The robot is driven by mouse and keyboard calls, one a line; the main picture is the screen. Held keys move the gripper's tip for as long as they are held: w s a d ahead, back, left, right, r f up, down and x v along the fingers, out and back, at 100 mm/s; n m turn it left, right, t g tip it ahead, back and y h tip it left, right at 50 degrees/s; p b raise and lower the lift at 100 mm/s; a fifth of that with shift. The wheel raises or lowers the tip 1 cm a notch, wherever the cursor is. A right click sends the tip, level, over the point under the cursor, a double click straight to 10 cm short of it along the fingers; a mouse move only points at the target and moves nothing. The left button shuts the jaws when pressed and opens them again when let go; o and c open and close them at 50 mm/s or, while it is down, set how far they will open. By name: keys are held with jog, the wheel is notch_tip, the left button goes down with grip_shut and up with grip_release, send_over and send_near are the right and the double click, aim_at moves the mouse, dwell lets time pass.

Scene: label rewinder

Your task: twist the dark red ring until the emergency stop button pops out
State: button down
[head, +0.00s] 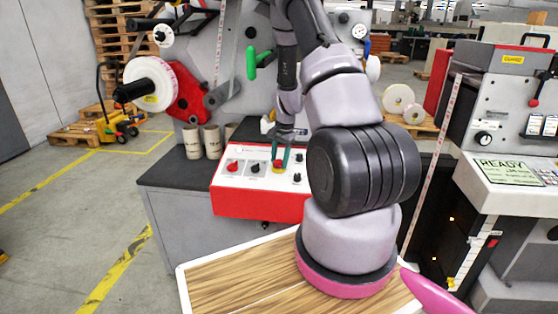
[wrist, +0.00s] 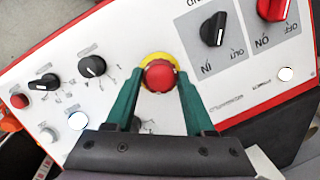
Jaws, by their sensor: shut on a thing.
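The emergency stop button (wrist: 159,76) is a red knob on a yellow collar (wrist: 163,57) in the wrist view, set in a white sloping panel. In the head view the button (head: 278,164) shows small on the panel of the red box. My gripper (wrist: 158,84) has two green fingers, one on each side of the red knob, and is shut on it. In the head view my gripper (head: 279,158) reaches down to the panel from above. I cannot make out a separate dark red ring from the knob. Whether the button is pressed in or out is unclear.
The control box (head: 259,205) carries several black knobs, such as one (wrist: 92,66) beside the button. A red switch (wrist: 271,9) and a black switch (wrist: 213,29) sit nearby. Cardboard cores (head: 212,141) stand left of the box. A wooden-topped surface (head: 240,282) lies in front.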

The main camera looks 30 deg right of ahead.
jog(key=shift+m+t, duration=0.3)
jog(key=shift+m, duration=0.7)
jog(key=shift+c, duration=1.3)
grip_release()
jog(key=shift+r, duration=0.1)
notch_tip(320, 180, up, 10)
jog(key=s+d, duration=0.1)
jog(key=shift+s+r, duration=0.15)
jog(key=shift+s, duration=0.25)
jog(key=shift+d, duration=0.1)
